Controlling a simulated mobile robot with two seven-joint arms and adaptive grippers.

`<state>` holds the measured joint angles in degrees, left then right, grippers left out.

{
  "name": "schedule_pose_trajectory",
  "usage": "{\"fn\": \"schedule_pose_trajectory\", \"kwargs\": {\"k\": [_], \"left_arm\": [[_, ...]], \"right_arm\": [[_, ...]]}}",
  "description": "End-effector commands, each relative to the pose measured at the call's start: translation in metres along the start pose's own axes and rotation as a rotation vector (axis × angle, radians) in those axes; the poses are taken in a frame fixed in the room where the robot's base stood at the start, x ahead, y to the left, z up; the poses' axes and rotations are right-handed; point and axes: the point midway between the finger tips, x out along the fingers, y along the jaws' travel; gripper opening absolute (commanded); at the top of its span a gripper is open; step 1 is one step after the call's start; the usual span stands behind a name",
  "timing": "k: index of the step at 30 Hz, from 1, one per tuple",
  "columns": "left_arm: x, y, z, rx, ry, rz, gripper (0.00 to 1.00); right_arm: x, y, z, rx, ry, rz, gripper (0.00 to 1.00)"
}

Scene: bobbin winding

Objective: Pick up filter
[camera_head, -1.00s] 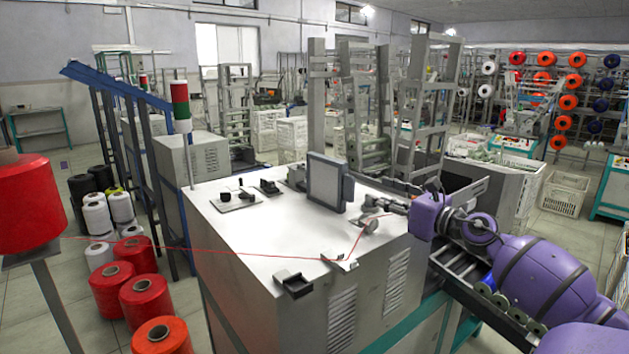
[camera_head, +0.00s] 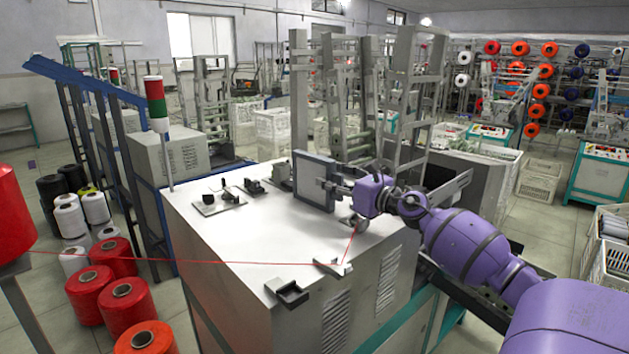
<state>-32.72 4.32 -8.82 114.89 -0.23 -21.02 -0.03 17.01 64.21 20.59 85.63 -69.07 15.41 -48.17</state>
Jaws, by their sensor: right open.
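The filter looks to be the grey, square, framed panel (camera_head: 312,182) standing upright on the white top of the machine (camera_head: 240,230). My right gripper (camera_head: 332,186), on the purple arm, is open at the right side of this panel. Its fingers point left toward the panel's right face. I cannot tell whether they touch it or reach around a part of it. My left gripper is not in view.
A red thread (camera_head: 170,261) runs from the large red bobbin (camera_head: 12,208) to a guide (camera_head: 333,267) and up to a small roller near my arm. A black holder (camera_head: 287,292) sits at the front edge. Small black fittings (camera_head: 219,195) stand left of the panel.

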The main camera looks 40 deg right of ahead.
Motion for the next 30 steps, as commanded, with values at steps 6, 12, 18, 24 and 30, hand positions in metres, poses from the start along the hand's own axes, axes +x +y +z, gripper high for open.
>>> {"fn": "schedule_pose_trajectory", "kwargs": {"k": [6,12,18,24,30], "left_arm": [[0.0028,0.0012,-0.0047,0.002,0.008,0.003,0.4],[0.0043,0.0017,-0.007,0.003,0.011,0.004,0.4],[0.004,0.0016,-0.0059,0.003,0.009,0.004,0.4],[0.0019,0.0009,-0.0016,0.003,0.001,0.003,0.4],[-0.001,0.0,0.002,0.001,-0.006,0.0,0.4]], "right_arm": [[0.0021,-0.0003,-0.0009,0.0,0.001,0.0,0.42],[0.0019,-0.0002,-0.0007,0.0,0.001,0.0,0.23],[0.0018,-0.0002,-0.0006,0.0,0.001,0.0,0.0],[0.0018,-0.0002,0.0001,-0.001,0.0,0.0,0.0],[0.0018,-0.0004,0.0066,-0.004,-0.001,0.0,0.0]]}}
